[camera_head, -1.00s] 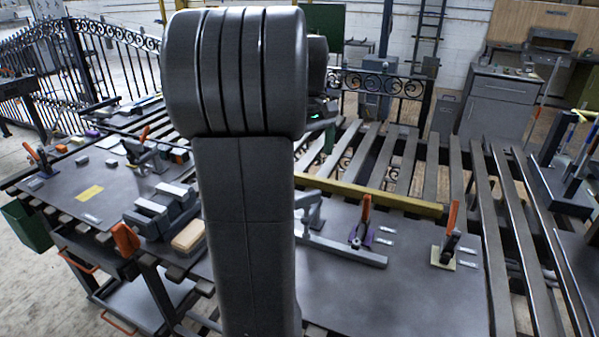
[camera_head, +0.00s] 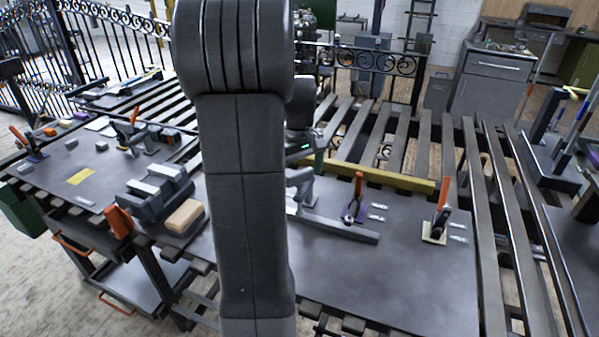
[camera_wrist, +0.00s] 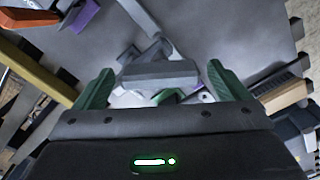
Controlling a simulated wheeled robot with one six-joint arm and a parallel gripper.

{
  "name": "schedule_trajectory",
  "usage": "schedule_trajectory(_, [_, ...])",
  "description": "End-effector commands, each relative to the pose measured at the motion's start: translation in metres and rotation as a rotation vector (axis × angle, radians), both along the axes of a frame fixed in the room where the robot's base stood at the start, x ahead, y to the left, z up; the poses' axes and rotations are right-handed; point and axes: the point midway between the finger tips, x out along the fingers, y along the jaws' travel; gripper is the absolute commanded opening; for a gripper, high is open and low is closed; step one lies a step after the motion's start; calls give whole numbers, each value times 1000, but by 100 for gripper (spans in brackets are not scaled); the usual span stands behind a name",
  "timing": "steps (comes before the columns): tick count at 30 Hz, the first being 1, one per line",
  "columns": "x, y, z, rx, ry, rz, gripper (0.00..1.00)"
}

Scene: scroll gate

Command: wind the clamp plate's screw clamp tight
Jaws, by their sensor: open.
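The clamp plate (camera_head: 400,265) is a dark flat sheet on the slatted bench, right of my arm in the head view. A grey clamp (camera_head: 300,187) with a long bar stands at its left part, partly hidden by my arm; I take it for the screw clamp. In the wrist view its grey crosspiece (camera_wrist: 160,74) lies just ahead of my gripper (camera_wrist: 162,88), across the space between the green fingers. The fingers are open and spread wide; contact with the clamp cannot be told. In the head view the fingers are hidden.
Two orange-handled clamps (camera_head: 356,200) (camera_head: 438,218) stand on the plate to the right. A yellow bar (camera_head: 380,178) runs along its far edge. A grey vise-like block (camera_head: 155,195) and a tan block (camera_head: 185,215) are left of my arm. The plate's front right is clear.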

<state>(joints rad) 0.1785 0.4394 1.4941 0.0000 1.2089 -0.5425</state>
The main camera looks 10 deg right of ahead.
Motion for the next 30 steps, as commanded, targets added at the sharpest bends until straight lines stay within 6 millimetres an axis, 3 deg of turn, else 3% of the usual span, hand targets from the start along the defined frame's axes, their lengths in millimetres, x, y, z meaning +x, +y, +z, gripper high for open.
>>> schedule_trajectory(9, [0,0,-2,0,0,0,93])
schedule_trajectory(16, [0,0,-2,0,-1,0,50])
schedule_trajectory(30, [0,0,-1,0,-1,-113,50])
